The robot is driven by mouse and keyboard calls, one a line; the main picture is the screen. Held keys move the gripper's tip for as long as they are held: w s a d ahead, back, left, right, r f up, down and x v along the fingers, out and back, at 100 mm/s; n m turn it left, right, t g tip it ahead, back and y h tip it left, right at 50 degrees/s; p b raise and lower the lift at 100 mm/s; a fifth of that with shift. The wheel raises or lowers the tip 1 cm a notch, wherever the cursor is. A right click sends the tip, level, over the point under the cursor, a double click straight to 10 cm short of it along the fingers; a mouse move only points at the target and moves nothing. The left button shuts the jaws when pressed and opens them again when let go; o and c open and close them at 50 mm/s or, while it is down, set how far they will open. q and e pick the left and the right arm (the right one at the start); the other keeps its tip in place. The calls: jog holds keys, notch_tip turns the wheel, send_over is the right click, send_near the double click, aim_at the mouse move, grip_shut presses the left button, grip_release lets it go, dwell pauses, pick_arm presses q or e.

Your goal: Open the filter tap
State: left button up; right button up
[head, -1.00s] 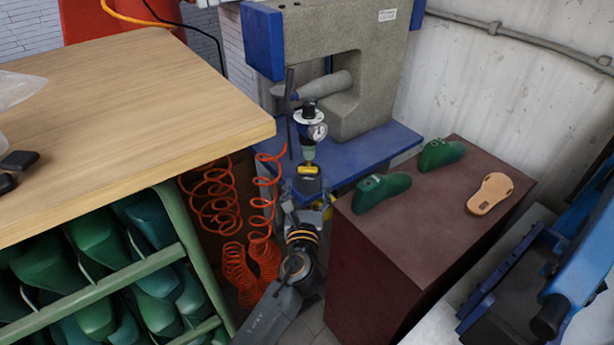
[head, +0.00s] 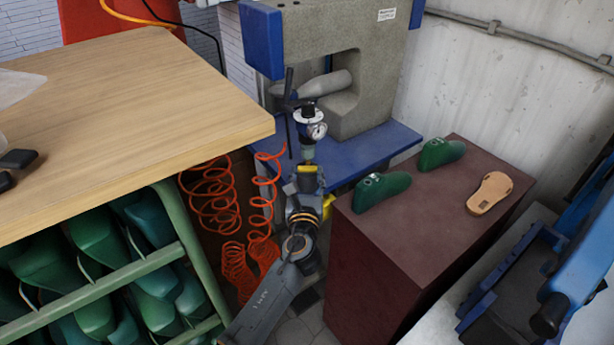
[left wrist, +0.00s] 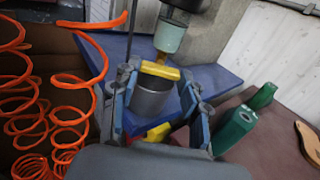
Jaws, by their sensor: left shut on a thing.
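The filter unit with its gauge (head: 309,130) stands upright in front of the grey machine. It shows at the top of the left wrist view (left wrist: 170,38). Below it is the yellow tap handle (left wrist: 160,71), above a grey cylinder (left wrist: 152,96). My left gripper (left wrist: 157,84) has a finger on each side and is shut on the tap handle. In the head view my left gripper (head: 306,180) hides most of the handle. A second yellow part (head: 328,204) shows beside the gripper, lower down. My right gripper is not in view.
Coiled orange hoses (head: 262,205) hang close left of my left arm. The wooden table (head: 150,85) stands left, above a rack of green lasts. The maroon cabinet (head: 420,205) is close on the right, carrying green lasts and a tan sole. A blue plate (head: 375,150) lies behind.

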pick_arm(q)
jog(key=shift+f+n, duration=0.1)
jog(key=shift+n, duration=0.3)
jog(key=shift+n+b, duration=1.35)
jog(key=shift+n, duration=1.75)
jog(key=o, duration=1.1)
jog(key=shift+o, duration=0.2)
jog(key=shift+s, duration=0.1)
jog(key=s, duration=1.2)
jog(key=shift+a, duration=0.2)
